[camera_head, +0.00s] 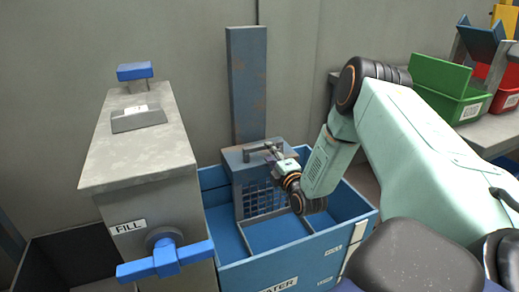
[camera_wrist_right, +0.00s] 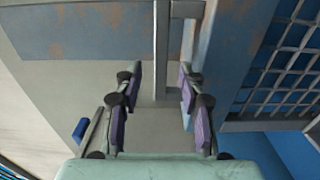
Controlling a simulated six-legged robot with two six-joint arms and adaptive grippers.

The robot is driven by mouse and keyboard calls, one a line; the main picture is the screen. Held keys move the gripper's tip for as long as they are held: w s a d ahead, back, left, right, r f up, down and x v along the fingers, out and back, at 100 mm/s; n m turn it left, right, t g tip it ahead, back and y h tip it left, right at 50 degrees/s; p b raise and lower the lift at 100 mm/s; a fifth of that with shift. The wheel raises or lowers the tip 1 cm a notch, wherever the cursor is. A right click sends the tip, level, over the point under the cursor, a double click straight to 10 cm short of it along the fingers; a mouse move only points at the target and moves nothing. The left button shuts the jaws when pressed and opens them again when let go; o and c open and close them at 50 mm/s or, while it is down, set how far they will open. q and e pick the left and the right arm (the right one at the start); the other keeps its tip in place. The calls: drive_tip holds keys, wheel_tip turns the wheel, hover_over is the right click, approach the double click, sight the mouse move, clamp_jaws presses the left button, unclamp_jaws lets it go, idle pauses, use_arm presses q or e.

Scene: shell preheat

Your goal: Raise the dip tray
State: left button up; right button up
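The dip tray (camera_head: 237,160) is a grey-blue box with a mesh front, sitting down in the blue water tank (camera_head: 349,205) against a tall upright post. A grey bar handle (camera_head: 256,147) stands on its top. My right gripper (camera_head: 274,155) is at the handle's right end. In the right wrist view, my right gripper's fingers (camera_wrist_right: 160,85) are apart, with the handle (camera_wrist_right: 161,45) reaching into the space between them. The right finger appears close to the bar; contact is unclear. The tray's mesh (camera_wrist_right: 285,70) shows at right. My left gripper is not in view.
A grey cabinet (camera_head: 140,160) with a FILL label and a blue valve handle (camera_head: 165,261) stands left of the tank. The rusty post (camera_head: 247,85) rises behind the tray. Green (camera_head: 437,80) and red (camera_head: 503,98) bins sit on a bench at right.

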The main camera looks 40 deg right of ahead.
sight(265, 148)
drive_tip(key=b+x, duration=0.2)
drive_tip(key=x, duration=0.2)
drive_tip(key=shift+f, duration=0.15)
drive_tip(key=shift+w+d, duration=0.2)
drive_tip(key=shift+w, duration=0.7)
clamp_jaws()
